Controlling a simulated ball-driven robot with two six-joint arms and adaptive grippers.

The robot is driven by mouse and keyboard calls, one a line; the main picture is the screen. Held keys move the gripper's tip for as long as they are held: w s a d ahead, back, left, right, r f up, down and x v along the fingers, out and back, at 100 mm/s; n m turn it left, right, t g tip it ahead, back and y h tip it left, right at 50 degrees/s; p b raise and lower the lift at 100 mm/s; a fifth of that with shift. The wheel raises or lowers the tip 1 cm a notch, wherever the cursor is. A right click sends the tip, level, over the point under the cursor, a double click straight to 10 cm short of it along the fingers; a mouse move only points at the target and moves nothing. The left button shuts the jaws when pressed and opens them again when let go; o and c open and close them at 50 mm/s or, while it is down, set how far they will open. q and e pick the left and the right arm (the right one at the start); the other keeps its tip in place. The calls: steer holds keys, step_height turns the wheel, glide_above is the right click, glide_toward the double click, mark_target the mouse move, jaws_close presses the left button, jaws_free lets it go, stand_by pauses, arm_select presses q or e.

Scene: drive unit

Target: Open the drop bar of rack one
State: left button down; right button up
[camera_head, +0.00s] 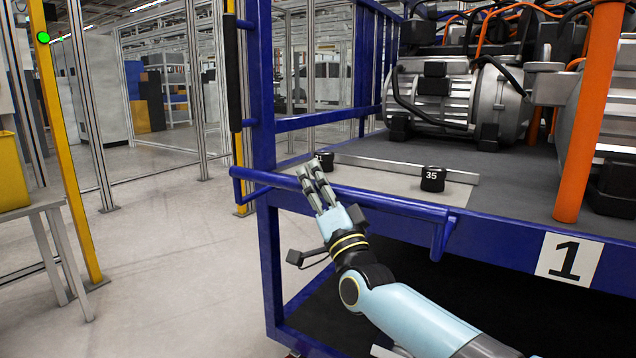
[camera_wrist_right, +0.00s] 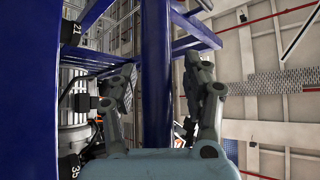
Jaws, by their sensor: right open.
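Rack one (camera_head: 485,240) is a blue frame with a white plate (camera_head: 569,259) marked 1 on its front. Its drop bar (camera_head: 385,202) is a blue bar running across the front edge, closed at this moment. My right gripper (camera_head: 311,168) is at the left part of this bar, with its fingers reaching over it in the head view. In the right wrist view the blue bar (camera_wrist_right: 157,110) passes between the two parted fingers of the gripper (camera_wrist_right: 162,75). The fingers are open; contact with the bar cannot be told. My left gripper is not in view.
Drive units (camera_head: 455,95) stand on the rack's dark deck, with an orange post (camera_head: 588,120) in front. A black block (camera_head: 432,179) marked 35 sits on the deck. A yellow post (camera_head: 65,150) and a table (camera_head: 45,205) stand at left. The floor between is clear.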

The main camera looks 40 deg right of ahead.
steer(key=v, duration=1.2)
steer(key=shift+s+f, duration=0.1)
arm_select(q)
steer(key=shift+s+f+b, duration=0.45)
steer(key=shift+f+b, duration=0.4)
steer(key=shift+b, duration=0.05)
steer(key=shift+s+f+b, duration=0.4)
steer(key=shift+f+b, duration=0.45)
arm_select(e)
steer(key=d+f+v, duration=0.1)
steer(key=d+v, duration=0.1)
steer(key=v, duration=1)
steer(key=shift+w+a+f, duration=0.2)
steer(key=shift+a, duration=0.05)
